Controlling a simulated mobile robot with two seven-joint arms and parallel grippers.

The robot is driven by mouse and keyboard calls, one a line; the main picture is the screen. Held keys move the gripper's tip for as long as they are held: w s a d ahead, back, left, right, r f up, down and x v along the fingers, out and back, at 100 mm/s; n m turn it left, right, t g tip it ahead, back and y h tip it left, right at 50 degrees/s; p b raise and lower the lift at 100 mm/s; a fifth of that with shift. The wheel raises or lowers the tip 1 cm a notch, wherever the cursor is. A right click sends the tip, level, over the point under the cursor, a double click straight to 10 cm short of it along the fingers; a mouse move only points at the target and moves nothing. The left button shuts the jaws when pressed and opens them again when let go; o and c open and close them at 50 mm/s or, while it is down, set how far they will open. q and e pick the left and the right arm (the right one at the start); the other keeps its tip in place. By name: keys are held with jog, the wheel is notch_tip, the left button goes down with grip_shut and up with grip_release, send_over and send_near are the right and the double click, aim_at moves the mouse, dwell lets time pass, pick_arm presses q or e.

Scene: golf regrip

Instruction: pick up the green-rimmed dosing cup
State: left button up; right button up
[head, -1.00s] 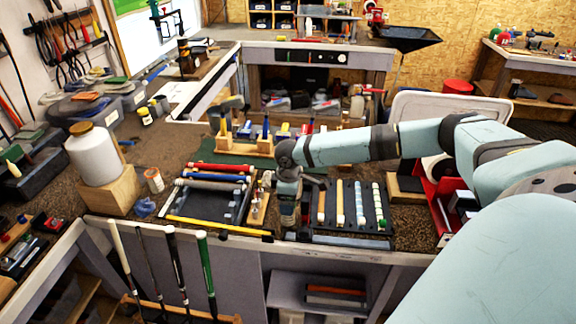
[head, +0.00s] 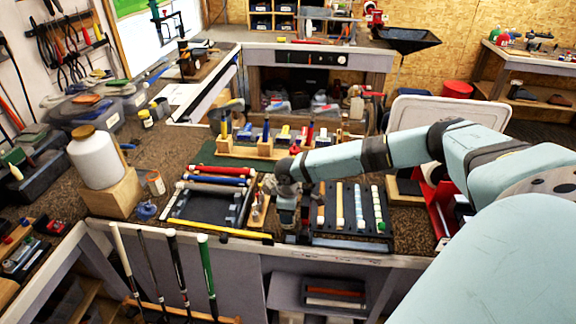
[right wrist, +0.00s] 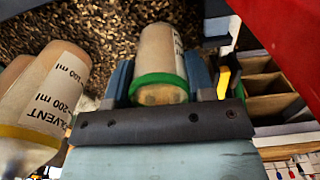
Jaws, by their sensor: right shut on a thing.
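In the right wrist view the green-rimmed dosing cup (right wrist: 160,58), a pale cup with a green band at its near end, sits between the two blue-grey fingers of my right gripper (right wrist: 159,80). The gripper is shut on it. A yellow-rimmed cup (right wrist: 38,105) marked "SOLVENT" and 200 ml stands to the left, apart from the fingers. In the head view my right gripper (head: 287,222) is low at the bench's front, between two dark trays; the cup cannot be made out there. My left gripper is not in view.
A dark tray (head: 177,205) with coloured grips lies left of the gripper, and a rack (head: 350,241) with rows of small pieces lies right. A yellow level (head: 218,228) lies along the front edge. A white bottle (head: 95,160) stands on a wooden block. Golf clubs (head: 208,275) lean in front.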

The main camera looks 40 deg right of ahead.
jog(key=shift+r, duration=0.15)
notch_tip(320, 180, up, 20)
jog(key=b, duration=0.3)
dwell(0.5)
